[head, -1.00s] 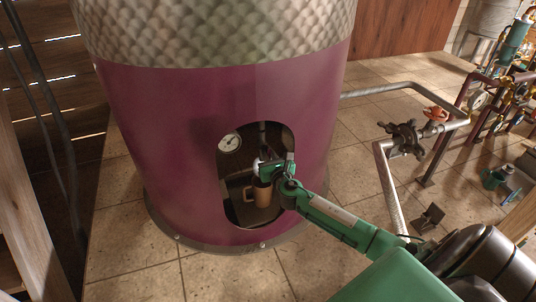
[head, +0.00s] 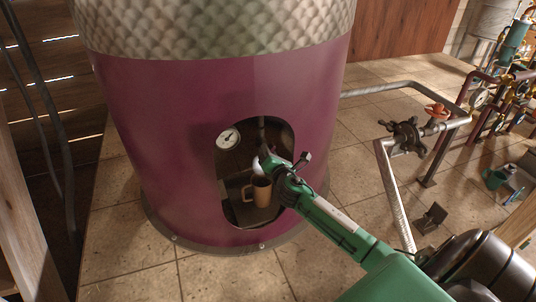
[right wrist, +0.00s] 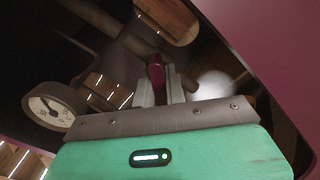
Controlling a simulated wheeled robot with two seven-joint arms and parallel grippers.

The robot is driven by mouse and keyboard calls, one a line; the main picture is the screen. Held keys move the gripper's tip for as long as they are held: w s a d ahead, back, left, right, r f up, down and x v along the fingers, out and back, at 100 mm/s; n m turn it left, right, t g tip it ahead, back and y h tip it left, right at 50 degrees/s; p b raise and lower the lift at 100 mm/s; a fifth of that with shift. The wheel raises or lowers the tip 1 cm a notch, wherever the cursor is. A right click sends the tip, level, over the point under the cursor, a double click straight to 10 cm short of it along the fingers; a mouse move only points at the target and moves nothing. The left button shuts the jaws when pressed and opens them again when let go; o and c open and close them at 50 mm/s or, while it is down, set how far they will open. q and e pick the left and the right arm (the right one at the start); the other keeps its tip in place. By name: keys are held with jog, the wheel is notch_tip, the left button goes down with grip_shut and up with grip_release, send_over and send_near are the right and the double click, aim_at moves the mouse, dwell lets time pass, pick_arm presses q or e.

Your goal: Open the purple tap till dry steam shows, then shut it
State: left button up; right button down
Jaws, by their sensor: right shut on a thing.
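The purple tap (right wrist: 157,74) shows in the right wrist view as a dark purple handle between the two fingers. My right gripper (right wrist: 157,90) is shut on it. In the head view my right gripper (head: 267,160) reaches into the opening of the purple still (head: 180,150) and hides the tap. A pale, soft whitish patch (right wrist: 215,84) shows beside the fingers in the right wrist view. It looks like steam, but I cannot tell whether it is wet or dry. My left gripper is not in view.
A brown mug (head: 260,191) stands inside the opening below my gripper. A round dial gauge (head: 228,138) is at the opening's upper left and shows in the right wrist view too.

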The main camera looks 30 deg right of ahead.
jog(key=m, duration=0.2)
jog(key=m+b, duration=0.1)
jog(key=m, duration=0.2)
jog(key=shift+d+f+m, duration=0.1)
jog(key=shift+f+m, duration=0.1)
jog(key=shift+m, duration=0.1)
jog(key=shift+f+m+b, duration=0.1)
jog(key=shift+m+b, duration=0.35)
jog(key=shift+m, duration=1.85)
jog(key=c, duration=1.5)
grip_release()
jog(key=shift+o, duration=0.2)
jog(key=shift+s, duration=0.1)
jog(key=b+v, duration=0.3)
jog(key=v, duration=1)
jog(key=shift+s, duration=0.35)
